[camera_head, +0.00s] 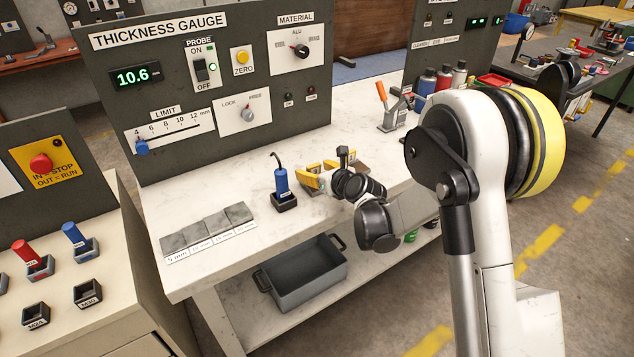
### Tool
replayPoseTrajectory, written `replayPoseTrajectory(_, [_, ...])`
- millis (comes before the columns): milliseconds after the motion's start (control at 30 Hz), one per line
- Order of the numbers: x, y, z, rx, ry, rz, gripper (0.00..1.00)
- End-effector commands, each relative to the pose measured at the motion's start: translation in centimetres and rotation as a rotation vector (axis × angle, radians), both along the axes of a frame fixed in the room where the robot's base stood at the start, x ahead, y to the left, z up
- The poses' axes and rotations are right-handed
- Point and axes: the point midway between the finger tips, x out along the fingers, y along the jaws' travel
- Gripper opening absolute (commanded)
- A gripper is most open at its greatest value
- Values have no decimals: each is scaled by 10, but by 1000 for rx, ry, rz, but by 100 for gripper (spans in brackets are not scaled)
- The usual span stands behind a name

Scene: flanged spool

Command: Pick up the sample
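My gripper (326,178) is low over the white bench, right of the blue probe. Its black wrist hides part of it. Small yellow pieces (312,182) show at its end; I cannot tell whether they are fingertips or a holder on the bench. Whether the gripper is open or holds anything is unclear. Several flat grey plates (208,228) lie in a row at the bench's front left, above thickness labels, one reading 5 mm. They are well apart from my gripper. I cannot tell which thing is the sample.
The blue probe (283,184) stands in a black holder. The thickness gauge panel (210,85) rises behind and reads 10.6. A grey bin (304,272) sits on the lower shelf. An orange-handled tool (386,107) and bottles stand at the back right. Bench space between plates and probe is clear.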

Motion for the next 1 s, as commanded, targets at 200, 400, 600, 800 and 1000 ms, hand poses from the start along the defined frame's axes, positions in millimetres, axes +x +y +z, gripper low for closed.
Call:
replayPoseTrajectory(200, [0, 0, 0, 0, 0, 0, 0])
replayPoseTrajectory(400, [0, 0, 1, 1, -1, 0, 0])
replayPoseTrajectory(600, [0, 0, 2, 1, -1, 0, 0])
replayPoseTrajectory(800, [0, 0, 21, 1, -1, 0, 0])
replayPoseTrajectory(1000, [-1, -11, 51, 2, 0, -5, 0])
